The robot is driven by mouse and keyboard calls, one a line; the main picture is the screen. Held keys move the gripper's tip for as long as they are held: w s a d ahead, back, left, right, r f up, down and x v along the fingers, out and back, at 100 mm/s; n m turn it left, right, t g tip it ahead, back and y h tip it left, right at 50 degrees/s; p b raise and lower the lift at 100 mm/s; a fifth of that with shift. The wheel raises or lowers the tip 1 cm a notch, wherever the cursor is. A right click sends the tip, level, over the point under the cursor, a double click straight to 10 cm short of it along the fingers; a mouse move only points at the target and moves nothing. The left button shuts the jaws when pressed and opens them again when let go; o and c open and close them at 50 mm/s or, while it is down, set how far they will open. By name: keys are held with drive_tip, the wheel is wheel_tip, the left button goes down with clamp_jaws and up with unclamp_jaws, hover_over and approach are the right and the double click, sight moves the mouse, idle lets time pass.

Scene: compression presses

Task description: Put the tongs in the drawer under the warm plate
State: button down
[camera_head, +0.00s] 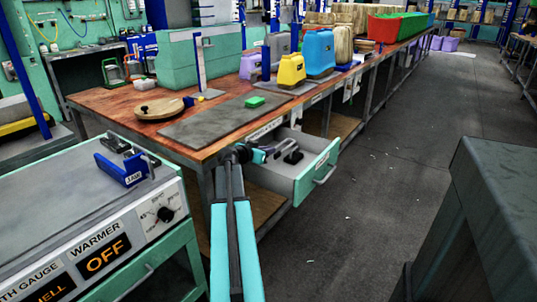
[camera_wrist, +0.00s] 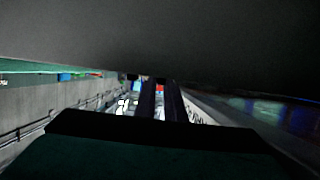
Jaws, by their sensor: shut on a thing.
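The warm plate (camera_head: 75,200) is the flat grey top at the left, with a WARMER dial panel reading OFF. The front below it, with a handle (camera_head: 150,271), looks closed. A different drawer (camera_head: 313,172), pale green, stands open under the wooden bench. My gripper (camera_head: 274,151) is at this open drawer, pointing right. It is shut on a dark thing (camera_head: 292,154). This thing is too small to tell if it is the tongs. In the wrist view my dark fingers (camera_wrist: 160,98) show close together, and what they hold is unclear.
A blue holder (camera_head: 125,170) with dark parts sits on the warm plate. The wooden bench (camera_head: 120,97) carries a round board (camera_head: 160,108), a grey mat (camera_head: 215,122), and yellow (camera_head: 291,70) and blue (camera_head: 319,52) jugs. A dark block (camera_head: 490,200) stands at right.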

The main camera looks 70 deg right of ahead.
drive_tip(key=shift+f, duration=0.55)
drive_tip(key=shift+f+b, duration=0.65)
drive_tip(key=shift+b, duration=0.3)
drive_tip(key=c, duration=1.8)
unclamp_jaws()
drive_tip(key=shift+c, duration=0.2)
drive_tip(key=shift+r+p, duration=0.25)
drive_tip(key=shift+p, duration=0.05)
drive_tip(key=shift+r+p, duration=0.6)
drive_tip(key=shift+p, duration=0.25)
drive_tip(key=v, duration=1.2)
drive_tip(key=shift+f, duration=0.2)
